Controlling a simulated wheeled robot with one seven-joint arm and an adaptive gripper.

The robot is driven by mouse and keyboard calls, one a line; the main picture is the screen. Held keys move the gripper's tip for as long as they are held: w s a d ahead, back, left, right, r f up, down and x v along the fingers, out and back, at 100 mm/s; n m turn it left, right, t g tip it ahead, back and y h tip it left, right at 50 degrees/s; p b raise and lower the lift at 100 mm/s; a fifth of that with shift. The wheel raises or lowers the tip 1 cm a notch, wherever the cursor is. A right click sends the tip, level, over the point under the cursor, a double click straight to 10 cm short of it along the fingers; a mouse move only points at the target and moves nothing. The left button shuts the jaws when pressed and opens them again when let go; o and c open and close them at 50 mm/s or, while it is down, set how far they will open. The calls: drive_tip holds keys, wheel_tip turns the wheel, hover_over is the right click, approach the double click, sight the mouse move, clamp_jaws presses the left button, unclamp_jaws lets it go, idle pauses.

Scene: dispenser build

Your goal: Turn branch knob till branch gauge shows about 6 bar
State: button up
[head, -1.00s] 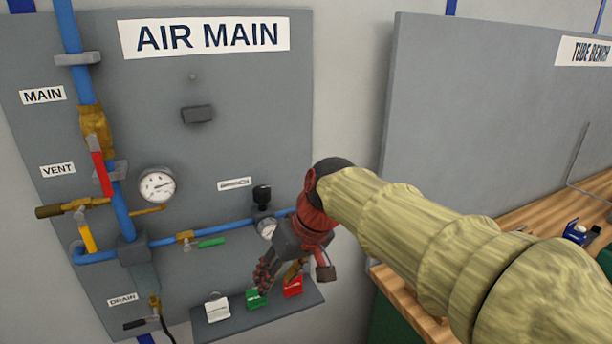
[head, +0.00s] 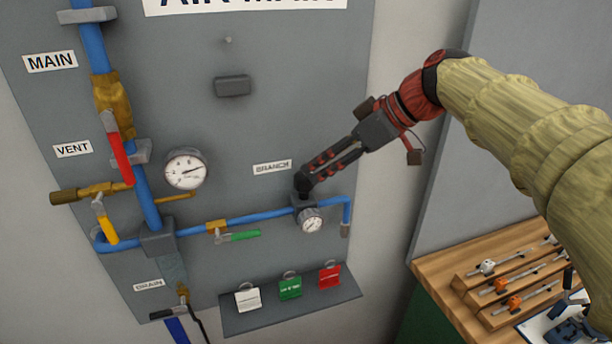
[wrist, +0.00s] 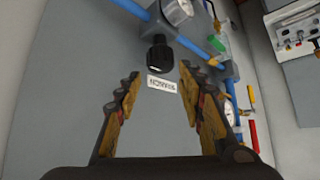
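The black branch knob (head: 302,186) sits on the regulator on the blue pipe, below the BRANCH label (head: 272,167). The branch gauge (head: 312,220) is a small white dial just under it; its needle is too small to read surely. My gripper (head: 314,171) comes from the upper right, its fingertips close to the knob and partly covering it. In the wrist view my gripper (wrist: 160,72) is open and empty. The knob (wrist: 159,54) shows just beyond and between the fingertips, apart from them. The branch gauge (wrist: 178,10) is cut off at the top edge there.
A larger main gauge (head: 186,169) is at left, by a red-handled valve (head: 119,158) and a yellow-handled valve (head: 106,228). A green-handled valve (head: 238,236) is on the branch pipe. Tags hang on a low shelf (head: 300,312). A wooden bench (head: 445,275) stands at right.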

sight(304, 176)
drive_tip(key=b+x, duration=0.1)
drive_tip(key=x, duration=0.5)
drive_tip(key=shift+a+f, duration=0.15)
drive_tip(key=shift+c, duration=0.9)
drive_tip(key=c, duration=0.7)
